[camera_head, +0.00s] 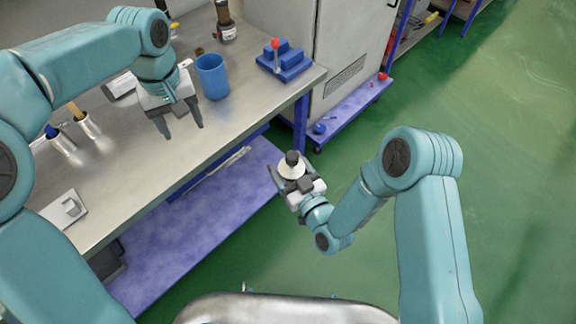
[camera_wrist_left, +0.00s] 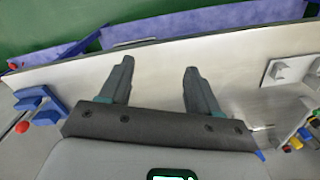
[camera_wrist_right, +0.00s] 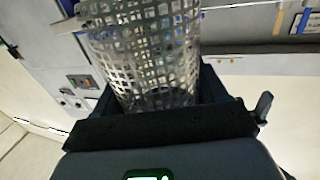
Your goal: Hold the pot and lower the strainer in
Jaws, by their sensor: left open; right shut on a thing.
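A blue, open-topped pot (camera_head: 212,76) stands upright on the metal table, near its far side. My left gripper (camera_head: 181,126) is open and empty over the table, in front and to the left of the pot. In the left wrist view its two fingers (camera_wrist_left: 158,75) stand wide apart with nothing between them. My right gripper (camera_head: 292,178) is shut on the strainer (camera_wrist_right: 155,50), a perforated metal cylinder that fills the space between its fingers. In the head view the strainer (camera_head: 291,168) looks small and pale with a dark top, off the table's right edge.
A blue stepped block (camera_head: 287,63) with a red ball stands at the table's far right corner. Metal cups (camera_head: 89,124) with tools and a white bracket (camera_head: 68,208) are on the left. A grey cabinet (camera_head: 352,50) stands beyond. Green floor is free at right.

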